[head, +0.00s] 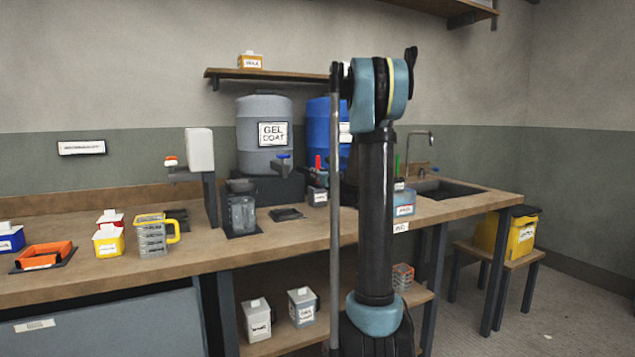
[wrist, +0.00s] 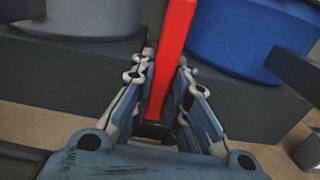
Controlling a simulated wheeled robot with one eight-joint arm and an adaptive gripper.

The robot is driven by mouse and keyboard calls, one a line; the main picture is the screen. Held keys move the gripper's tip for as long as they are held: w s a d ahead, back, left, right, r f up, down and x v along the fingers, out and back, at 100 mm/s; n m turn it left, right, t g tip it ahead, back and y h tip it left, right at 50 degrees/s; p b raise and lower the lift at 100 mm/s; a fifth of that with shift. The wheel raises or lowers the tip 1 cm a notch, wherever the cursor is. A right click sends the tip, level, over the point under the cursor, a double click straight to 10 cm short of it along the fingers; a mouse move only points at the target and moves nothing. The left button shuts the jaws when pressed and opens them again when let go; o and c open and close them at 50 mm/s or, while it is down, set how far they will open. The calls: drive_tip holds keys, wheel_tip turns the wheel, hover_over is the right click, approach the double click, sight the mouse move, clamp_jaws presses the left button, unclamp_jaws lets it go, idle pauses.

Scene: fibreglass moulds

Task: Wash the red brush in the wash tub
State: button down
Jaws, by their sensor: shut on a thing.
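The red brush shows as a red handle (wrist: 172,50) standing up between my gripper's fingers (wrist: 160,110) in the wrist view. My gripper is shut on it. In the head view the red handle (head: 318,163) stands above a small grey labelled cup (head: 317,197); the brush's lower end is hidden, so I cannot tell whether it is inside the cup. My gripper is mostly hidden behind my arm in the head view. A small bluish labelled tub (head: 404,204), likely the wash tub, stands right of my arm, with a green handle (head: 397,165) upright by it.
A grey gel coat drum (head: 264,130) and a blue drum (head: 322,125) stand on a dark block behind the handle. A dispenser (head: 200,150), clear jug (head: 242,212) and yellow-handled measuring jug (head: 151,236) are at left. A sink (head: 445,188) is at right.

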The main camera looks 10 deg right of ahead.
drive_tip(key=shift+r, duration=4.3)
